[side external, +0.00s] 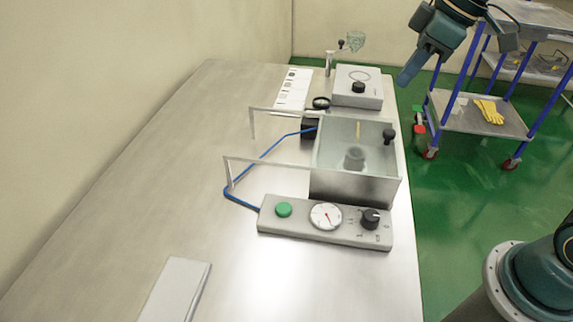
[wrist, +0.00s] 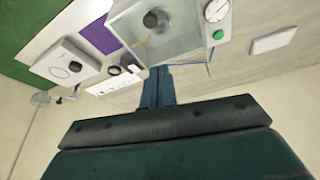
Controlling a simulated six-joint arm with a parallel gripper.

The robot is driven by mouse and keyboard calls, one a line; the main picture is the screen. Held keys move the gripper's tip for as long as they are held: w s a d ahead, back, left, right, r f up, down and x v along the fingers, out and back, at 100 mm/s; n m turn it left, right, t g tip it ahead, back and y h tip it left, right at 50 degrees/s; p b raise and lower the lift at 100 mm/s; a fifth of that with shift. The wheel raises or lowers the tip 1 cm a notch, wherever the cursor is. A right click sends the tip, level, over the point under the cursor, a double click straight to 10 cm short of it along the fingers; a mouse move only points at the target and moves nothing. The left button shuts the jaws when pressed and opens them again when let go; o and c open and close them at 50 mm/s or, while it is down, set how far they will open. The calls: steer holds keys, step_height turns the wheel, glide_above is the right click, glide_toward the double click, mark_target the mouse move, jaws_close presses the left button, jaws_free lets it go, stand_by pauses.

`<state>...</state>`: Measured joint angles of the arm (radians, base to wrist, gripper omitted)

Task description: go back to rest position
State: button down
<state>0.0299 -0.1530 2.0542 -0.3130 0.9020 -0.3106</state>
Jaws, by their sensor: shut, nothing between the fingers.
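My gripper (side external: 410,70) hangs in the air at the upper right of the side external view, past the table's right edge and over the green floor. Its fingers are together with nothing between them. In the wrist view the shut fingers (wrist: 158,88) point up at the middle of the picture. A clear-walled box (side external: 355,160) stands on the table with a dark cylinder (side external: 355,157) inside and a black knob at its right rim. A control panel (side external: 325,222) with a green button, a dial gauge and a black knob lies in front of it. My gripper touches none of these.
A grey unit with a black knob (side external: 357,87) stands at the back of the table (side external: 140,190). Two raised bars flank a blue hose (side external: 270,150). A cart (side external: 465,115) with yellow gloves stands at the right. The table's left side is mostly clear.

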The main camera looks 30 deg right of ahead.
steer(key=s+d+f+m+t+h, duration=0.1)
steer(key=s+d+m, duration=0.1)
steer(key=s, duration=0.6)
steer(key=s+d+f+m+t+h, duration=0.1)
steer(key=s+m, duration=0.3)
steer(key=s, duration=0.4)
steer(key=shift+d+f, duration=0.15)
steer(key=shift+d, duration=0.7)
